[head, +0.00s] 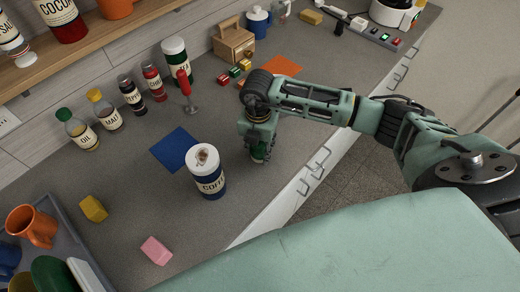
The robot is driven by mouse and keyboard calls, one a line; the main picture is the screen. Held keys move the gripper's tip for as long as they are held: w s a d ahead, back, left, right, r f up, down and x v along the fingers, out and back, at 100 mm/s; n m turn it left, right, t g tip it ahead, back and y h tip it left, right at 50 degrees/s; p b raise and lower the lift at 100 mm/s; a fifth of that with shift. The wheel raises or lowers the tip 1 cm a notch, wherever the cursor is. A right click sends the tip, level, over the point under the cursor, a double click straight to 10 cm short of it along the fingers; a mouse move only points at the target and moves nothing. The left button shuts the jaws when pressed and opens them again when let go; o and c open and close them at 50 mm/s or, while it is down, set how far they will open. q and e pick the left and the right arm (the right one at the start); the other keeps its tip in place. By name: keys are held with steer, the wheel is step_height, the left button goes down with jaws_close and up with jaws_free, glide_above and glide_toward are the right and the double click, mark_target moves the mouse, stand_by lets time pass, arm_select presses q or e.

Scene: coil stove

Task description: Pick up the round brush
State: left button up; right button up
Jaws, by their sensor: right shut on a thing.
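My right gripper (258,138) points down over the grey counter, near its front edge and to the right of the coffee canister. It is shut on a small dark green thing (260,154), which looks to be the round brush. The fingers hide most of it, and only its lower part shows. I cannot tell whether it touches the counter. My left gripper is not in view.
The coffee canister (207,172) stands close by on the left, with a blue mat (175,149) behind it. A red-handled tool (186,91) stands farther back. The orange mat (281,66) is behind my arm.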

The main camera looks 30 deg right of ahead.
steer(key=shift+c, duration=1.4)
steer(key=shift+r, duration=0.1)
steer(key=shift+w+r+b, duration=0.1)
steer(key=shift+r+b, duration=0.4)
steer(key=shift+r, duration=0.1)
steer(key=r+b, duration=0.1)
steer(key=r, duration=0.1)
steer(key=shift+d+r+b, duration=0.2)
steer(key=shift+r+b, duration=0.15)
steer(key=shift+b, duration=0.05)
steer(key=s+d+r+b, duration=0.2)
steer(key=d+r+b, duration=0.2)
steer(key=d+r, duration=0.3)
steer(key=shift+d, duration=2.1)
